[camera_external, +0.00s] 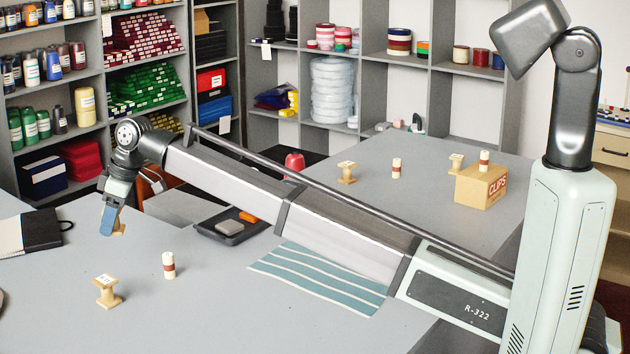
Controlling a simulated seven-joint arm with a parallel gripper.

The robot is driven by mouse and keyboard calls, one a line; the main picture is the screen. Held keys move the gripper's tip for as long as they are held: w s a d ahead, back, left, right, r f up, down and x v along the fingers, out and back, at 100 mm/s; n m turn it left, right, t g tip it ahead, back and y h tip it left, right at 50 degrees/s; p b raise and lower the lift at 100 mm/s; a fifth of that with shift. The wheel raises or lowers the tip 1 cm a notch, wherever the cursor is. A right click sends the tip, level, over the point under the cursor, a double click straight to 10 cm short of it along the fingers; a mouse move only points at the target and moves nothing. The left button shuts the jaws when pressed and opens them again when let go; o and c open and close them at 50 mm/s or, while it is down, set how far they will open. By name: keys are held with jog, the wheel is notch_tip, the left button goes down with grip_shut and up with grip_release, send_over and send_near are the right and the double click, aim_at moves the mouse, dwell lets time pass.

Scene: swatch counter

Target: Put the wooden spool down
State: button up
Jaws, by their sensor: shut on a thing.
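My gripper (112,226) is at the left, pointing down over the grey counter, shut on a wooden spool (121,229). The blue finger hides most of this spool; only a small tan part shows. I cannot tell whether it touches the counter. Another wooden spool (107,291) stands upright on the counter, nearer the camera and apart from my gripper. More wooden spools stand on the far counter, one near its left part (347,172) and one beside the carton (456,162).
A cream spool with a red band (168,265) stands right of my gripper. A dark notebook (30,231) lies left. A dark tray (218,236) and striped cloth (318,277) lie right, under my arm. The CLIPS carton (480,190) is on the far counter. Bare counter surrounds the gripper.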

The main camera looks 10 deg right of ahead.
aim_at(114, 273)
jog(key=shift+f+n, duration=0.15)
jog(key=shift+n, duration=0.15)
notch_tip(114, 273, down, 10)
jog(key=shift+r, duration=0.15)
dwell(0.5)
jog(key=o, duration=1)
jog(key=shift+o, duration=0.2)
jog(key=v, duration=1.2)
jog(key=shift+d, duration=0.1)
